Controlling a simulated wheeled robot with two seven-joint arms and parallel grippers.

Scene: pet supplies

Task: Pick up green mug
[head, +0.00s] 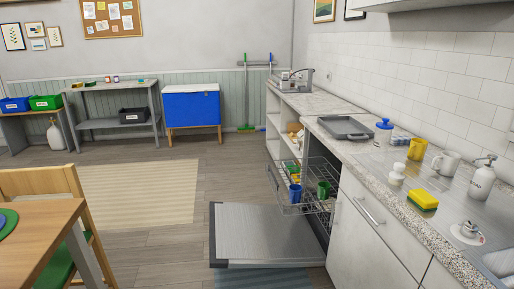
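A green mug (324,189) stands in the pulled-out wire rack (290,207) of an open dishwasher, toward the rack's right side. A blue mug (295,193) is to its left in the same rack. Several yellow and green items sit behind them in the rack, too small to make out. Neither of my grippers is in view.
The dishwasher door (265,235) lies open and low over the floor. A counter (365,165) on the right holds a yellow mug (417,149), a white mug (447,163), a soap bottle (482,180) and a sponge (423,200). A wooden table (40,245) is front left.

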